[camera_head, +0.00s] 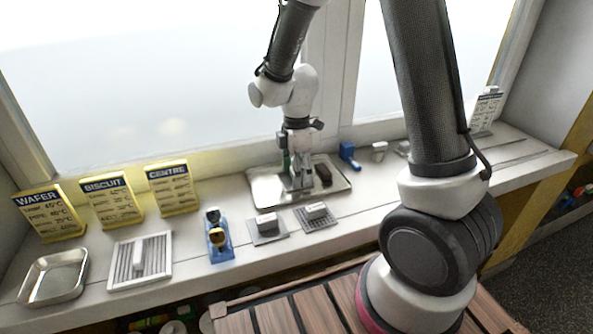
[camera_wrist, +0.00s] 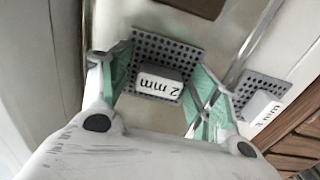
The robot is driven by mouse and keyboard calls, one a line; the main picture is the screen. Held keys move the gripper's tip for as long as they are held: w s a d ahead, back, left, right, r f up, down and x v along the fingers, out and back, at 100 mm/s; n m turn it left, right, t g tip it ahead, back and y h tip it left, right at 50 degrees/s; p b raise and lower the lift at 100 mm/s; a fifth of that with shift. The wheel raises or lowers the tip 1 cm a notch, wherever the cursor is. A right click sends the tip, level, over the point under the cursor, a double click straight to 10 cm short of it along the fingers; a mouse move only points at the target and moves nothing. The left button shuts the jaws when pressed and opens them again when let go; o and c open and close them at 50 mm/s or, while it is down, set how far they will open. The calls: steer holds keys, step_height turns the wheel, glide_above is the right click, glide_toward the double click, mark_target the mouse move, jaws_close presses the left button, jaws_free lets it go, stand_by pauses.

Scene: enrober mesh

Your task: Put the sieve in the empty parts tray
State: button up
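A grey perforated sieve plate (camera_wrist: 148,50) with a block handle marked "2 mm" (camera_wrist: 160,84) shows between my fingers in the wrist view. My gripper (camera_wrist: 160,78) is open, its green pads apart on either side of the handle with small gaps showing. In the head view my gripper (camera_head: 297,188) is low over a metal tray (camera_head: 257,188) at the back, and it largely hides the sieve. I cannot tell the exact height of the sieve over the tray floor. Another metal tray (camera_head: 54,277), at the far left, is empty.
A dark block (camera_head: 322,172) lies in the back tray. Two plates with white handles (camera_head: 266,225) (camera_head: 316,215) lie in front of it. A slatted grid (camera_head: 140,260) and a blue stand (camera_head: 219,240) lie to the left. Signs (camera_head: 110,200) line the window.

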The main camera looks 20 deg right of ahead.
step_height(320, 180, up, 12)
steer(key=s+d+r+m+t, duration=0.2)
steer(key=s+d+r+m, duration=0.3)
steer(key=s+m, duration=0.4)
steer(key=s+d+r+m+t, duration=0.2)
steer(key=s+d+r+m, duration=0.3)
steer(key=s+d+m, duration=0.3)
steer(key=s+m, duration=0.1)
steer(key=s, duration=0.2)
steer(key=shift+r, duration=0.25)
